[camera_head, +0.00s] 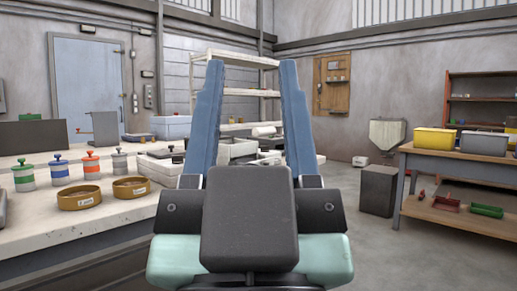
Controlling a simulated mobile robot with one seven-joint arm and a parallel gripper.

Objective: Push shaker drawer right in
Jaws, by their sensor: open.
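My gripper (251,66) is in the middle of the view, with its two blue fingers pointing up and spread wide apart. I cannot pick out the shaker drawer with certainty. A low white unit with a dark top (160,165) stands on the bench, just left of my gripper, and is partly hidden by the left finger. Whether it has a drawer, and how far that is out, I cannot tell.
The pale bench (110,222) fills the left, with two brown round pans (80,198) and several colored-top canisters (58,168).

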